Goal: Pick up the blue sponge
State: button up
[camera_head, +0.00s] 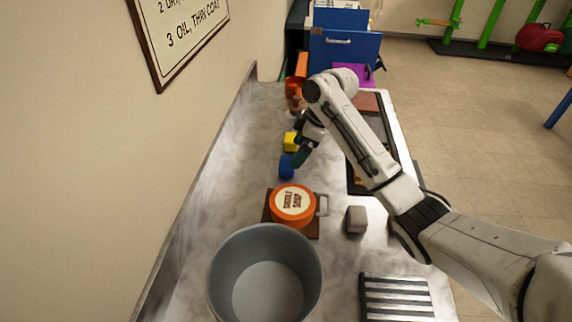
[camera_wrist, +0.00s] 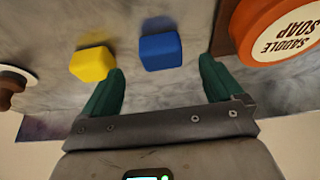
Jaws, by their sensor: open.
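The blue sponge (camera_head: 287,166) lies on the grey marbled counter, just beyond the saddle soap tin in the head view. In the wrist view the blue sponge (camera_wrist: 161,52) lies ahead of the gap between the fingers, nearer the left one. My gripper (camera_wrist: 160,78) is open with green fingers spread and nothing between them. In the head view my gripper (camera_head: 301,157) is at the sponge's right, partly hidden by my own arm. I cannot tell its exact height above the counter.
A yellow sponge (camera_wrist: 93,64) lies close to the left finger. The orange saddle soap tin (camera_head: 292,203) stands near on the other side. A grey bucket (camera_head: 265,275), a grey block (camera_head: 356,219) and a striped rack (camera_head: 396,297) are nearer. A wall runs along the left.

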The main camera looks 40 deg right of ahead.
aim_at(287, 166)
jog(key=shift+p+x, duration=0.45)
jog(key=shift+x, duration=2.75)
jog(key=shift+a, duration=0.1)
jog(key=shift+r, duration=0.1)
jog(key=c, duration=1)
